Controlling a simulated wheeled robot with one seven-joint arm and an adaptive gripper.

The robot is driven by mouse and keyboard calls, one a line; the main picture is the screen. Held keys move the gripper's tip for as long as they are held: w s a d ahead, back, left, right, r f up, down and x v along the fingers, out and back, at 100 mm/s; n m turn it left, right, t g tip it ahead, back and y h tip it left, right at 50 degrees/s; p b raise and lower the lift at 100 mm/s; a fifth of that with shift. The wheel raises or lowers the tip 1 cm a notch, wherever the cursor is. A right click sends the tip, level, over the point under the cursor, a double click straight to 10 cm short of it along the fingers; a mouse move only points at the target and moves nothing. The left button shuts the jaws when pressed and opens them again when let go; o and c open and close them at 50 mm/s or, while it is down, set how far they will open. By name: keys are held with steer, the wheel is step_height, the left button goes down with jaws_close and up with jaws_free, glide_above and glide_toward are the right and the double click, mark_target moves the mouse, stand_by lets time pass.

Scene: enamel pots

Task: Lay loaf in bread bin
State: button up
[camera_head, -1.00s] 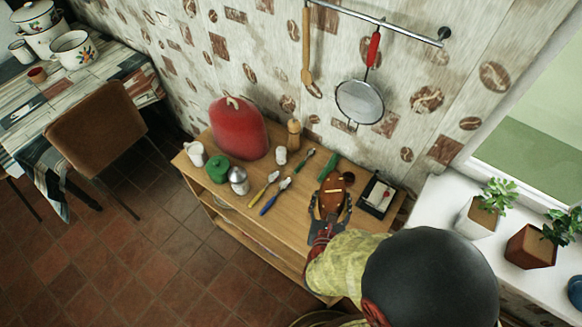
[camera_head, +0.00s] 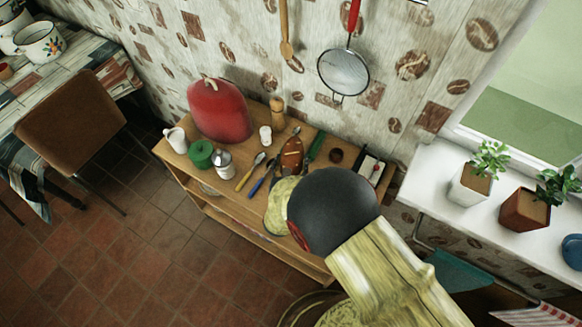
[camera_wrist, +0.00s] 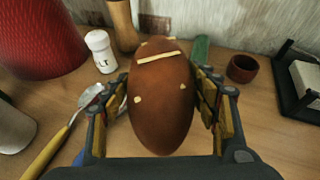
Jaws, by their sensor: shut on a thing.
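The loaf (camera_head: 292,152) is a brown oval with pale marks. In the wrist view the loaf (camera_wrist: 160,115) sits between the two fingers of my gripper (camera_wrist: 160,92), which is shut on its sides. It is over the wooden bench; whether it touches the top I cannot tell. In the head view my arm hides most of the gripper. A red domed container (camera_head: 218,110) with a pale loop handle stands on the bench to the left of the loaf; it may be the bread bin, but I cannot tell. Its lower part also shows in the wrist view (camera_wrist: 40,38).
A salt shaker (camera_wrist: 101,52) and a wooden mill (camera_wrist: 123,25) stand between the loaf and the red container. Spoons, a green-handled tool (camera_head: 316,145), a small brown cup (camera_wrist: 243,68) and a black tray (camera_wrist: 298,85) lie around. The wall is close behind.

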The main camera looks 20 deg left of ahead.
steer(key=shift+a+f+b, duration=0.1)
steer(key=shift+f+b, duration=0.45)
steer(key=shift+f, duration=1.1)
steer(key=shift+f, duration=0.15)
steer(key=o, duration=1.4)
steer(key=shift+o, duration=0.4)
